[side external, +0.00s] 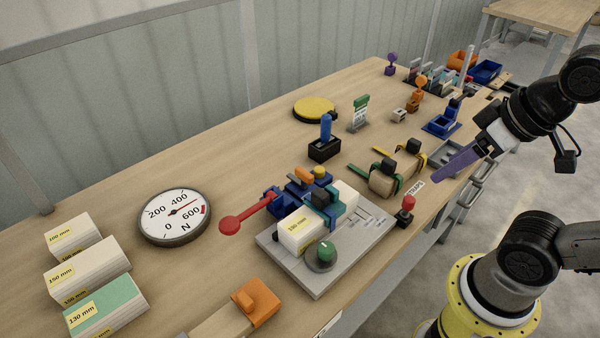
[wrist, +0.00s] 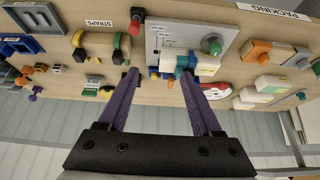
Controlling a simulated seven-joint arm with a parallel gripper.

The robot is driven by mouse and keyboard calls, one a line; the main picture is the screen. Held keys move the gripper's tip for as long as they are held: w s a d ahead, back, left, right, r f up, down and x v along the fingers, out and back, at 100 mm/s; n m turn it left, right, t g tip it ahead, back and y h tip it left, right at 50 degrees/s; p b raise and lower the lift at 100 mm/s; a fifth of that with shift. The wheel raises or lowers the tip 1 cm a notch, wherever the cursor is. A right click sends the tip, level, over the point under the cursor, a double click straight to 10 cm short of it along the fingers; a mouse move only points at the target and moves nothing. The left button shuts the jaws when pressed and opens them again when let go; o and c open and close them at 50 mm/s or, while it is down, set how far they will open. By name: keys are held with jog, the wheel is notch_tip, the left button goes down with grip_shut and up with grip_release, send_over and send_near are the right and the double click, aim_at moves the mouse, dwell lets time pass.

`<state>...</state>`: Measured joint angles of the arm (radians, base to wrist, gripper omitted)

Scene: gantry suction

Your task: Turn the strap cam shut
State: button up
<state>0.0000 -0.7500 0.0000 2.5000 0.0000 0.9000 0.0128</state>
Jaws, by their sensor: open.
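The nearer one has a green strap (side external: 370,172) and a dark cam (side external: 388,165) on top. The other has a yellow strap (side external: 425,158) and a dark cam (side external: 414,146). I cannot tell how far either cam is turned. In the wrist view both blocks are small, with the yellow strap (wrist: 78,38) to the left of the green-strapped one. My gripper (side external: 437,180) has purple fingers and hangs to the right of the straps, above the bench's front edge. In the wrist view my gripper (wrist: 159,76) is open and empty.
A red-topped knob (side external: 407,203) stands close in front of the straps. A blue-handled black block (side external: 325,145) is behind. A force gauge (side external: 174,216) lies left.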

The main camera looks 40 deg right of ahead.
jog(key=shift+o, duration=1.1)
jog(key=shift+s+m, duration=0.1)
jog(key=shift+m, duration=0.2)
jog(key=shift+o, duration=0.9)
jog(key=shift+a+r+m, duration=0.1)
jog(key=shift+a+m, duration=0.05)
jog(key=shift+m, duration=0.35)
jog(key=w+a+r+m+y, duration=0.1)
jog(key=w+a+r+m, duration=0.1)
jog(key=w+r+m, duration=0.35)
jog(key=m+g+y, duration=0.3)
jog(key=m+g, duration=0.1)
jog(key=m, duration=0.6)
send_over(305, 171)
jog(key=s+d, duration=0.3)
jog(key=s, duration=0.1)
jog(key=f, duration=0.2)
jog(key=w+d+f+g, duration=0.2)
jog(key=w+f, duration=0.2)
jog(key=f, duration=0.4)
jog(key=shift+m, duration=0.35)
jog(key=x, duration=1.3)
jog(key=shift+w+a, duration=0.1)
jog(key=shift+w, duration=0.15)
